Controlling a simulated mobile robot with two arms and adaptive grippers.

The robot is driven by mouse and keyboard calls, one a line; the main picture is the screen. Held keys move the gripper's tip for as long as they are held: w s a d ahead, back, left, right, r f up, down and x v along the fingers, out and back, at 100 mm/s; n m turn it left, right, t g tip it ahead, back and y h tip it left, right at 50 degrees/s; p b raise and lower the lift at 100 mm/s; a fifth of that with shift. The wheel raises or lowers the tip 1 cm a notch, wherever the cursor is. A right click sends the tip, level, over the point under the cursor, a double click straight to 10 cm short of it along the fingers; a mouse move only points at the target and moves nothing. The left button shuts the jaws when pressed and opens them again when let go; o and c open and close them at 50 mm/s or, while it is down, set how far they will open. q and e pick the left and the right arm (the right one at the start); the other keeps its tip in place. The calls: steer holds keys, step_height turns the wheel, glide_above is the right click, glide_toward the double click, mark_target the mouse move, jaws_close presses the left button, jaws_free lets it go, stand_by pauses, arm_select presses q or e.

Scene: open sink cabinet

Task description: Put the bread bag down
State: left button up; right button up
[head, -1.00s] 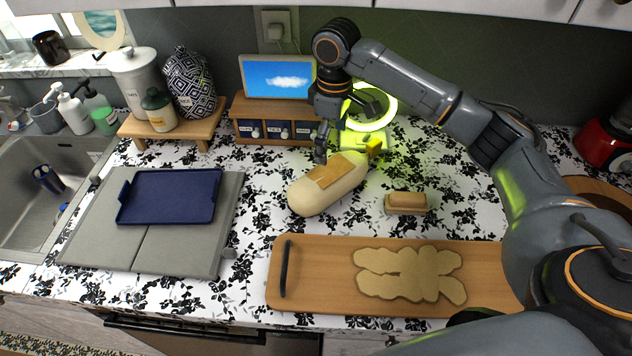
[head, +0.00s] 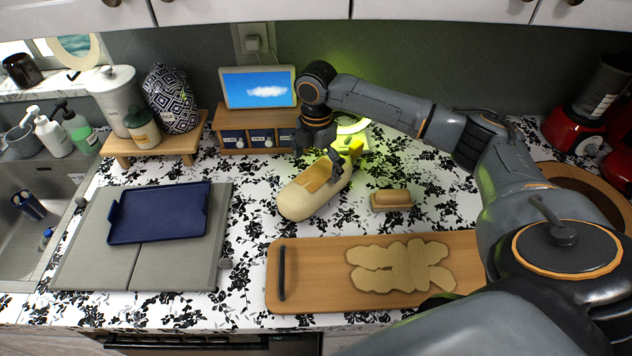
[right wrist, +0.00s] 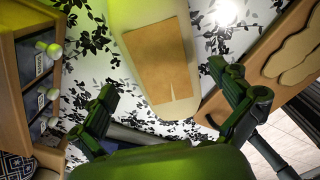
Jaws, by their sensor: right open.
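The bread bag (head: 297,203) is a long cream bag with a tan label. It lies on the patterned counter in the head view, between the blue tray and the small tan block. It also fills the top middle of the right wrist view (right wrist: 185,28). My right gripper (head: 322,160) is over the bag's far part. In the right wrist view its two fingers (right wrist: 168,85) are spread wide, with the bag between and beyond them. I see no grip on the bag. Part of the bag's far end is hidden by the gripper. My left gripper is not in view.
A wooden board (head: 325,279) with flat tan pieces lies in front. A small tan block (head: 392,198) sits to the bag's right. A wooden drawer unit (head: 235,145) with a screen stands behind left, and a lit yellow-green object (head: 352,135) behind. A blue tray (head: 160,212) lies left.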

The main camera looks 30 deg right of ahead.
mark_target(316, 175)
steer(key=f, duration=0.1)
steer(key=f+p, duration=0.1)
steer(key=f, duration=0.1)
steer(key=f+p, duration=0.1)
steer(key=f, duration=0.1)
steer(key=shift+s+a+f, duration=0.2)
steer(key=shift+s+f, duration=0.05)
steer(key=shift+s, duration=0.05)
steer(key=shift+f, duration=0.3)
steer(key=shift+r, duration=0.1)
steer(key=c, duration=1.4)
steer(key=shift+w, duration=0.1)
